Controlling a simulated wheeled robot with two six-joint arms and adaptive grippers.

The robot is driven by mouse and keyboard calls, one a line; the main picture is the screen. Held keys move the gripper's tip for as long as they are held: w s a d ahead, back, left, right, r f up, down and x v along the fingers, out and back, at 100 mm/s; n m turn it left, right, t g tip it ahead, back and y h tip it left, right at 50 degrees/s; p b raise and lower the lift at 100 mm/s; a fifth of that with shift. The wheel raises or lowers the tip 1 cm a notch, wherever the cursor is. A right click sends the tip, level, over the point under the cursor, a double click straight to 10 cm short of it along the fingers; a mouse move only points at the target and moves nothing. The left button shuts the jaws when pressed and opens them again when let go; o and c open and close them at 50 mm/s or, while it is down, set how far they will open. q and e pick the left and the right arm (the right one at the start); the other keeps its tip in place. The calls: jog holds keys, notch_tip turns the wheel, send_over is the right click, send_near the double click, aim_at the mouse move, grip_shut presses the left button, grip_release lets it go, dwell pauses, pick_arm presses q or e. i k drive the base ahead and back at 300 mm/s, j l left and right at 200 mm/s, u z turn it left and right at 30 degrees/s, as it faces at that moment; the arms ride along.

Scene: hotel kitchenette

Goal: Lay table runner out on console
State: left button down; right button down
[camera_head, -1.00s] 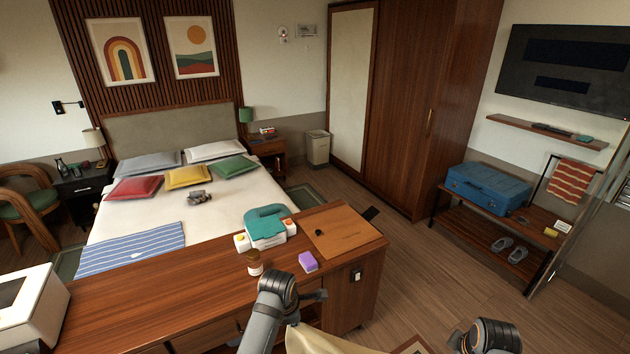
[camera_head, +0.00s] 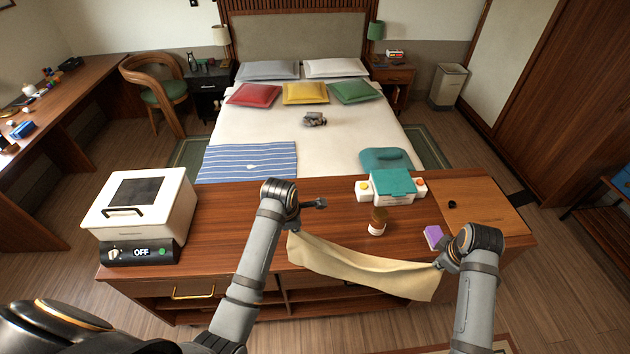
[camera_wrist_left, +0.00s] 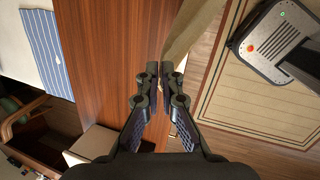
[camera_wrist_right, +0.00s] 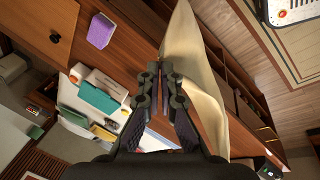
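The table runner (camera_head: 365,273), a plain beige cloth, hangs in a sagging strip between my two grippers along the front edge of the wooden console (camera_head: 240,220). My left gripper (camera_head: 294,228) appears shut on its left end; its fingers (camera_wrist_left: 160,75) are together at the cloth in the left wrist view. My right gripper (camera_head: 440,263) appears shut on the right end; its fingers (camera_wrist_right: 161,75) meet at the cloth's edge in the right wrist view. The runner's middle hangs in front of the console; the pinched corners are partly hidden by the fingers.
On the console are a white appliance marked OFF (camera_head: 140,205) at left, a brown jar (camera_head: 377,222), a teal-and-white box (camera_head: 394,187), a purple block (camera_head: 433,236) and a brown board (camera_head: 485,208). The console's left-middle top is clear. The bed (camera_head: 270,135) stands behind.

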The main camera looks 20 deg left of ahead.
aim_at(223, 219)
jog(key=i+j+u, duration=0.6)
jog(key=i+u, duration=0.15)
